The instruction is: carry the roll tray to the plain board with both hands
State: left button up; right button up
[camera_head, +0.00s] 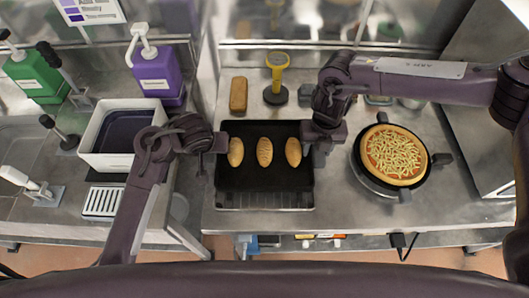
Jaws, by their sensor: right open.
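The roll tray (264,184) is black and lies on the steel counter in the middle of the head view, with three bread rolls (264,152) in a row on it. My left gripper (216,143) is at the tray's left edge; whether its jaws are open or shut does not show clearly. My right gripper (313,139) is open at the tray's right edge, beside the right-hand roll. I cannot tell whether either gripper touches the rim. I cannot make out a plain board with certainty.
A topped pizza (394,155) on a round dark stand is to the right. A brown block (238,95) and a yellow-topped tool (276,78) stand behind the tray. A white tub (93,150) and purple dispenser (159,75) are left. Bare counter lies between tray and pizza.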

pick_arm(q)
grip_shut()
pick_arm(e)
grip_shut()
